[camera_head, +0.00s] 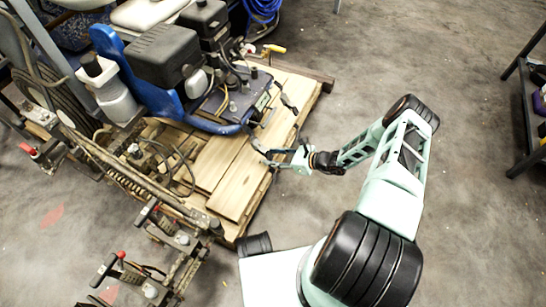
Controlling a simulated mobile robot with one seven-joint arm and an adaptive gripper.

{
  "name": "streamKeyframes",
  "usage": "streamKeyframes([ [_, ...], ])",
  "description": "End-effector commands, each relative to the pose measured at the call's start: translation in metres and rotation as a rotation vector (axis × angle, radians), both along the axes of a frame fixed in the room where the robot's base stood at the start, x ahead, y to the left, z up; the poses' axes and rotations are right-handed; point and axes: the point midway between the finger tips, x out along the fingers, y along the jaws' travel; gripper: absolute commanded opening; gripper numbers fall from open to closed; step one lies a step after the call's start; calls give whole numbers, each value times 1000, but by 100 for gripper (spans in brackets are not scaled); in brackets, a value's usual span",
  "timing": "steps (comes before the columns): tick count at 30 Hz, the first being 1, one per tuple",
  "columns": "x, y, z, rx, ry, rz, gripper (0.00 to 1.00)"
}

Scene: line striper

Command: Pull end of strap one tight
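The line striper, with a blue frame (160,85) and a dark engine (163,55), stands on a wooden pallet (232,185). I cannot clearly make out strap one or its end. A thin dark piece (289,103) sticks out over the pallet's right side, but I cannot tell if it is part of a strap. My gripper (266,158) points left over the pallet's right edge, close to the striper's lower blue frame. Its fingers are too small to tell whether they are open, shut or touching anything.
Metal handles and levers (150,212) crowd the lower left. A blue coiled hose (262,10) lies at the top. A dark rack (527,95) stands at the far right. The concrete floor (410,60) between pallet and rack is clear.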

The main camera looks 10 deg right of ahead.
Motion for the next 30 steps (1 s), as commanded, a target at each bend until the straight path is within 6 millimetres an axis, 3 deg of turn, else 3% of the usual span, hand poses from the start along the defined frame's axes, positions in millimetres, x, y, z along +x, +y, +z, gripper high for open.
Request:
streamKeyframes([
  [2, 0, 0, 0, 0, 0, 0, 34],
  [11, 0, 0, 0, 0, 0, 0, 1],
  [17, 0, 0, -1, 0, 0, 0, 0],
  [30, -7, -10, -26, -1, 0, -1, 0],
])
